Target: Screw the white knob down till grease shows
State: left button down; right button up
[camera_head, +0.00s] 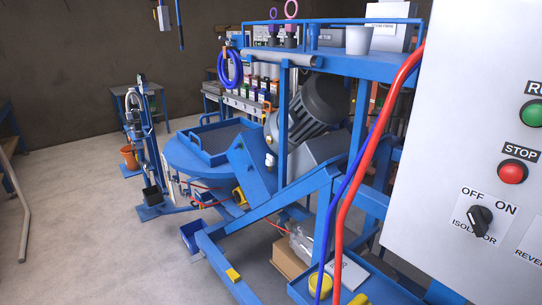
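Neither of my grippers is in view. A small pale fitting (269,160) stands by the blue housing (250,166) below the grey motor (318,103). It is too small to tell whether it is the white knob. No grease can be made out on it.
A grey control panel (440,130) fills the right side, with a green button (533,113), a red stop button (512,172) and a black isolator switch (480,219). Red (357,170) and blue hoses hang before the blue frame (225,270). Open floor (90,240) lies at left.

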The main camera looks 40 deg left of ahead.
aim_at(270, 160)
jog(key=i+j+u, duration=0.15)
jog(key=j+u, duration=0.25)
jog(key=i+j+u, duration=0.2)
jog(key=u, duration=0.15)
jog(key=i+j+u, duration=0.25)
jog(key=u, duration=0.15)
